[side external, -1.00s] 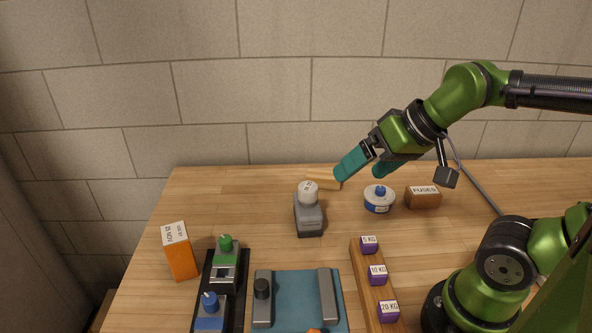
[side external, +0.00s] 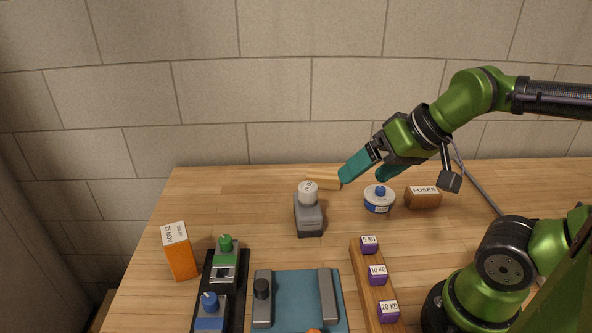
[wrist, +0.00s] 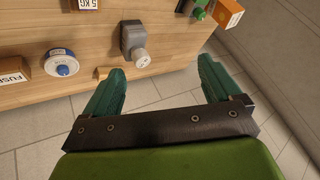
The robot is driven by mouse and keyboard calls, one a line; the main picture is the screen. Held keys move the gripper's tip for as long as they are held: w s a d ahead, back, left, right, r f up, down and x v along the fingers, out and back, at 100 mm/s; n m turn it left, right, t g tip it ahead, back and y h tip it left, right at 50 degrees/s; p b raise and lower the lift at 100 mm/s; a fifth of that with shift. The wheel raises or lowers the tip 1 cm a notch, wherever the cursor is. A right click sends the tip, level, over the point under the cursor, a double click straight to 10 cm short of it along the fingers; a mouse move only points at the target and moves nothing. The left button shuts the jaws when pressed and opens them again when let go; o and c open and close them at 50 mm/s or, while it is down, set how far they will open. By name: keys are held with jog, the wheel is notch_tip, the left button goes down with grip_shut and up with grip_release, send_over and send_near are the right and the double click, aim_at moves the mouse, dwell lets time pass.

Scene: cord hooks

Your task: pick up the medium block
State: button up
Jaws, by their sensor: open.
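The medium block (side external: 378,275), purple with a white "10 KG" label, sits on a wooden strip (side external: 366,260) between the other two purple blocks. The "5 KG" block (side external: 368,244) is at the strip's far end, and the "20 KG" block (side external: 388,311) is at its near end. My gripper (side external: 366,174) has teal fingers spread apart with nothing between them. It hangs above the back of the table, well beyond the strip. In the wrist view my gripper (wrist: 162,68) is also empty. The "5 KG" block (wrist: 88,5) shows at the top edge there; the medium block is out of that view.
A blue-and-white round tin (side external: 379,199), a brown "FUSES" box (side external: 423,197) and a grey device with a white knob (side external: 308,214) stand behind the strip. A blue mat (side external: 298,292) with grey parts lies left of it. An orange box (side external: 179,252) stands further left.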

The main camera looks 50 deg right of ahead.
jog(key=shift+c, duration=0.8)
jog(key=n+g+h, duration=0.1)
jog(key=n+g, duration=0.5)
jog(key=n, duration=0.5)
send_over(324, 174)
notch_tip(324, 174, down, 18)
jog(key=shift+s+a+f, duration=0.1)
jog(key=shift+f, duration=2.9)
